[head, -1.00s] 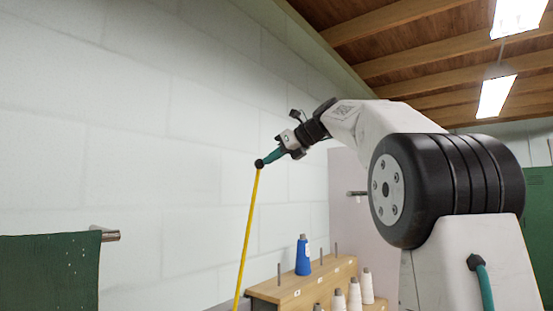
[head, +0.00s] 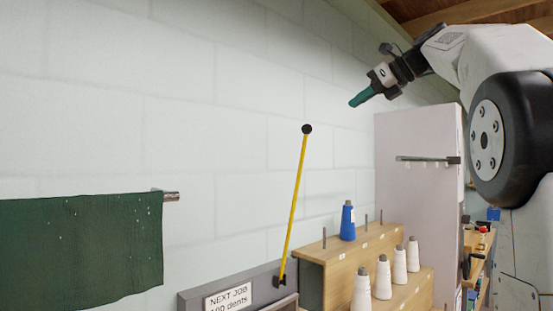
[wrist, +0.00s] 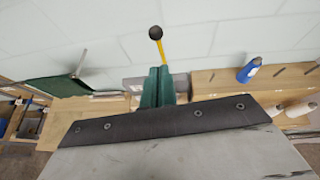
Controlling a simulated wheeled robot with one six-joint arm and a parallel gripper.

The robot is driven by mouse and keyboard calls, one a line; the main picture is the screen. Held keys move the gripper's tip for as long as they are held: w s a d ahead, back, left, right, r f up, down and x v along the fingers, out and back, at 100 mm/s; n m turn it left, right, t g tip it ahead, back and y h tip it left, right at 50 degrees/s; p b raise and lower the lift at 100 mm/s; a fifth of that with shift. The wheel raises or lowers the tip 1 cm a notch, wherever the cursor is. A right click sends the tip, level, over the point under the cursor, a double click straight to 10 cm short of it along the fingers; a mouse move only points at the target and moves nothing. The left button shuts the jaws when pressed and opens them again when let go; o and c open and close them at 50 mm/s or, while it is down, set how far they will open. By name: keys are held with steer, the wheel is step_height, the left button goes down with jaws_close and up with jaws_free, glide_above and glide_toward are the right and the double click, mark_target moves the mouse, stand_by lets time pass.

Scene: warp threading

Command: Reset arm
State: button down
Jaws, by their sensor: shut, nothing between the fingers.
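My gripper (head: 359,101) has teal fingers and is shut and empty, raised at the upper right of the head view. In the wrist view its fingers (wrist: 157,72) are together at the centre. A yellow rod with a black ball on top (head: 295,205) rises from a dark bracket and leans slightly right. In the head view the rod's ball is apart from my gripper, lower and to its left. In the wrist view the rod (wrist: 161,46) shows beyond the fingertips, its lower part hidden behind them.
A wooden stepped rack (head: 340,262) holds a blue cone (head: 348,222) and several white cones (head: 383,278). A grey panel carries a "NEXT JOB" card (head: 229,298). A green cloth (head: 80,250) hangs from a bar at left. A pale cabinet (head: 418,140) stands behind. Open air surrounds my gripper.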

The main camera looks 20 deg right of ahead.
step_height(320, 180, down, 8)
steer(key=d+r+n+g+h, duration=0.1)
steer(key=d+n, duration=0.2)
steer(key=n, duration=0.2)
steer(key=s+a+f+n+g+h, duration=0.1)
steer(key=s+a+f+n+g, duration=0.2)
steer(key=f, duration=0.4)
steer(key=a+f+n+g, duration=0.1)
steer(key=a+f+n, duration=0.2)
steer(key=f+n, duration=0.35)
steer(key=s+a+f+n+g+h, duration=0.1)
steer(key=s+a+f+n, duration=0.4)
steer(key=s+f, duration=0.3)
steer(key=s+a+f+n+g+h, duration=0.1)
steer(key=s+a+f+n+g, duration=0.1)
steer(key=s+a+f+n, duration=0.4)
steer(key=s+a+f+n+g+h, duration=0.1)
steer(key=s+a+f+n+g, duration=0.1)
steer(key=s+a+f+n, duration=0.3)
steer(key=shift+s+a+f, duration=1.9)
steer(key=shift+s+f, duration=1.55)
steer(key=shift+f, duration=1.5)
